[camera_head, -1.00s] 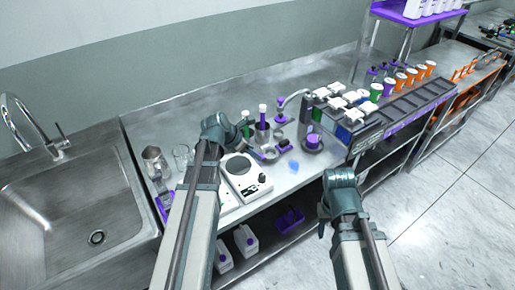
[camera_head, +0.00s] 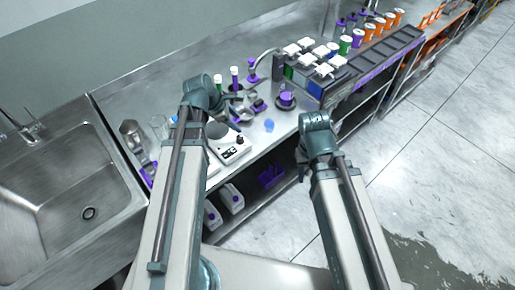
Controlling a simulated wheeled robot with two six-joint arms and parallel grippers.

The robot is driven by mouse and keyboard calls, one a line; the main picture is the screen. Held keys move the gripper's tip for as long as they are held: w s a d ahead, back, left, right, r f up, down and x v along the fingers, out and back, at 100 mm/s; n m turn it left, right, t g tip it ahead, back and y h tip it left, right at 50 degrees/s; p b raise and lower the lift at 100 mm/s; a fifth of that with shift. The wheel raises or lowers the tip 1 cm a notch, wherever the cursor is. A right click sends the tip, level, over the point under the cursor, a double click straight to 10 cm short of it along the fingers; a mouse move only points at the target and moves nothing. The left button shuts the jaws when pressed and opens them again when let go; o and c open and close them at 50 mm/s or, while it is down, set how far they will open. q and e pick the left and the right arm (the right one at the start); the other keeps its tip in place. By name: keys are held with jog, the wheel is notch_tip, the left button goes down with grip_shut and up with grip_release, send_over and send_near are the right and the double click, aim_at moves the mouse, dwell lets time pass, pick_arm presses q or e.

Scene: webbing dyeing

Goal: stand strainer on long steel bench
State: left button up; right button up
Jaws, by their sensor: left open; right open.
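The long steel bench (camera_head: 165,87) runs along the wall from the sink to the far right. A small grey metal bowl-like piece (camera_head: 235,112), possibly the strainer, is on the bench just right of my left gripper, near dark-handled pieces. It is too small to identify surely. My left gripper (camera_head: 220,103) is over the bench, open, its fingers partly hidden by its own wrist. I cannot tell whether it touches the grey piece. My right gripper (camera_head: 302,160) is open and empty, in front of the bench's front edge.
A white scale-like device (camera_head: 229,147) and a blue round item (camera_head: 269,125) lie near the front edge. A purple cup (camera_head: 287,98) stands behind them. A rack with white-topped bottles (camera_head: 322,68) stands right. The sink (camera_head: 65,185) is left. A jug (camera_head: 131,133) stands beside it.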

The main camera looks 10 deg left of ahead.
pick_arm(q)
jog(key=s+d+f+m+g+y, duration=0.1)
jog(key=s+d+m+g+y, duration=0.1)
jog(key=s+d+m, duration=0.5)
jog(key=s+d+f+m+g+y, duration=0.1)
jog(key=s+d+m, duration=0.6)
jog(key=m, duration=1.1)
jog(key=shift+s+d+g+y, duration=0.25)
jog(key=shift+g+y, duration=0.25)
jog(key=shift+y, duration=0.6)
